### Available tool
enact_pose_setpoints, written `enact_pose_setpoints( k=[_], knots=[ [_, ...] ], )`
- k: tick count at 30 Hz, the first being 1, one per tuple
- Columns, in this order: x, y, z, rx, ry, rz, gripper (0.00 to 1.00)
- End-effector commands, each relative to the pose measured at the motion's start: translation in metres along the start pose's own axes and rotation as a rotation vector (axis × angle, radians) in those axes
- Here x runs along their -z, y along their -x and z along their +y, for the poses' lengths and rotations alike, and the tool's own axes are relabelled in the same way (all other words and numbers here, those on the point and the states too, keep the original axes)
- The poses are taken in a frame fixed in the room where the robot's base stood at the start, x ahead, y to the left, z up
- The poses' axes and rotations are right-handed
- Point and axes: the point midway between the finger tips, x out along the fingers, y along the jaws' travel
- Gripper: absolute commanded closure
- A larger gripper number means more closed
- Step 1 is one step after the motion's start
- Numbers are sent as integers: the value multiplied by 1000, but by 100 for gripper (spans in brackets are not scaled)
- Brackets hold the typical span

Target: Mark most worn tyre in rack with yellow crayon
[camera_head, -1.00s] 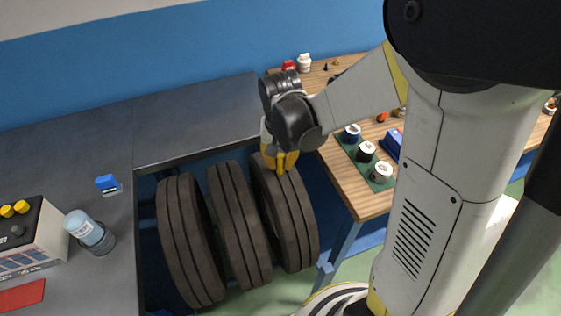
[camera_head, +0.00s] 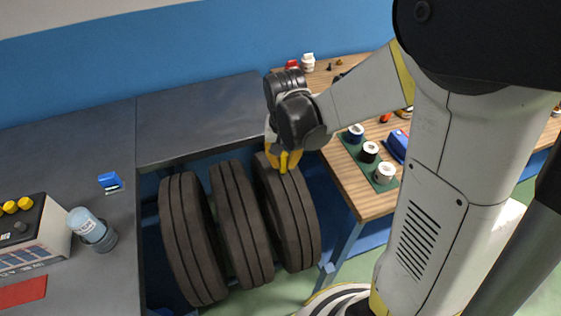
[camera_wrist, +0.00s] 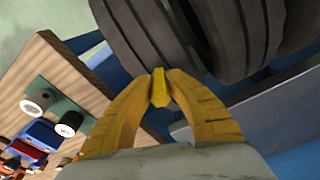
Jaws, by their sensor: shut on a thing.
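Three dark tyres stand upright side by side in the rack: the left tyre (camera_head: 190,240), the middle tyre (camera_head: 241,222) and the right tyre (camera_head: 287,215). My gripper (camera_head: 284,168) is over the upper part of the right tyre's tread. In the wrist view my gripper (camera_wrist: 160,84) is shut on the yellow crayon (camera_wrist: 160,95), a short yellow piece between the fingertips. Its end is close to the right tyre (camera_wrist: 150,35); I cannot tell if they touch. No yellow mark shows on any tyre. The wear of the treads is hard to judge.
A dark bench (camera_head: 205,118) runs behind and left of the tyres, with a battery box (camera_head: 30,235), a bottle (camera_head: 92,230) and a blue object (camera_head: 110,182). A wooden table (camera_head: 372,205) with several rolls on a green mat (camera_head: 362,152) stands close at right.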

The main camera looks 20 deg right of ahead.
Motion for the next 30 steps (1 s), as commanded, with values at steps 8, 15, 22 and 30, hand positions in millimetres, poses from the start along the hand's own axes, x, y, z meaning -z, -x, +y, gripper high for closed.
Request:
enact_pose_setpoints(
  k=[8, 15, 22, 30],
  knots=[
    [4, -1, 9, 0, 0, 0, 100],
    [3, -1, 9, 0, 0, 0, 100],
    [1, -2, 4, 0, 2, 0, 100],
    [-4, -2, -8, 1, 2, -1, 100]
  ],
)
